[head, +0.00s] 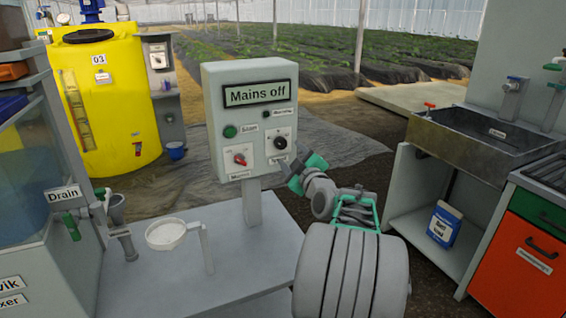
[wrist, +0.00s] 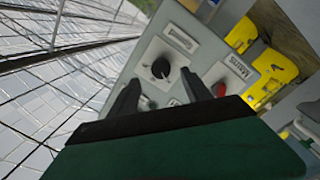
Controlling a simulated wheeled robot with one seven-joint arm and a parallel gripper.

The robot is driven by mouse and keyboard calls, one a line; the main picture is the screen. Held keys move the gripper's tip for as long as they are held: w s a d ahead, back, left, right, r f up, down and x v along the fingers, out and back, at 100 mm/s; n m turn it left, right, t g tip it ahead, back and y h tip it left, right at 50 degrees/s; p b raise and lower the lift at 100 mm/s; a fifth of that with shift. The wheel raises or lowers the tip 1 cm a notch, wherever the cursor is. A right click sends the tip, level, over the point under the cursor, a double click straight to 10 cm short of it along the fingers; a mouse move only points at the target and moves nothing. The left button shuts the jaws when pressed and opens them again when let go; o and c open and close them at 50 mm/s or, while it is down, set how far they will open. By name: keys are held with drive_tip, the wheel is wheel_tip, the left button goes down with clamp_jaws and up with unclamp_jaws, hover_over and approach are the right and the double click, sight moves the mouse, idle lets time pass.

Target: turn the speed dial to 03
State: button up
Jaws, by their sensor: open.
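A grey control box stands on a post, with a display plate reading "Mains off" (head: 257,93). A round black dial on a white plate, which I take to be the speed dial (head: 281,142), is at the right of its front. Its pointer setting is too small to read. In the wrist view the black dial (wrist: 160,69) is beyond and roughly between the fingertips. My gripper (head: 284,164) is open and empty, close below and right of the dial in the head view. The fingers also show in the wrist view (wrist: 163,92), apart from the dial as far as I can tell.
A red mains switch (head: 239,159) sits left of the dial, below a green button (head: 230,131). A white round dish (head: 166,234) is by the bench below. A yellow tank (head: 110,95) marked 03 stands behind left. A sink (head: 470,140) is at right.

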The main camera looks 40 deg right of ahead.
sight(282, 145)
drive_tip(key=x, duration=0.7)
drive_tip(key=shift+w+a+r, duration=0.1)
drive_tip(key=shift+w, duration=0.05)
clamp_jaws()
